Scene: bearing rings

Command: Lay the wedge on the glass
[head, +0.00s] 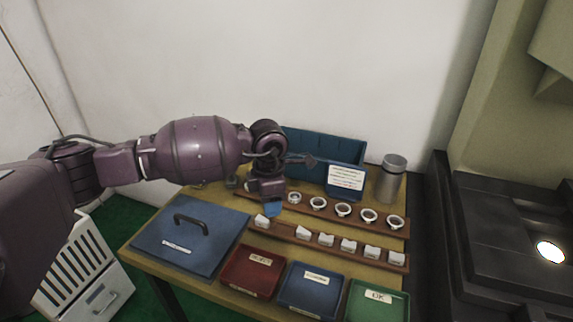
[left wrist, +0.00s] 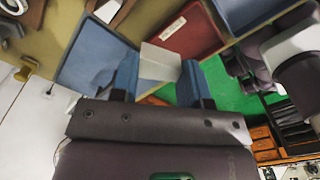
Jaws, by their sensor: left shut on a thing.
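My left gripper (head: 271,209) has blue fingertips and is shut on a pale wedge (head: 262,221) above the left end of the front wooden rail. In the left wrist view the wedge (left wrist: 160,62) shows as a light grey block between the two blue fingers (left wrist: 158,82). Several similar white wedges (head: 326,240) stand along the front rail. The glass appears to be the bright round spot (head: 551,252) on the black machine at the far right, well away from the gripper. My right gripper is not seen.
Several metal rings (head: 343,210) sit on the rear rail. A blue lidded panel with a handle (head: 190,243), a red tray (head: 252,272), a blue tray (head: 310,290) and a green tray (head: 378,301) line the front. A grey cylinder (head: 391,179) and blue bin (head: 312,150) stand behind.

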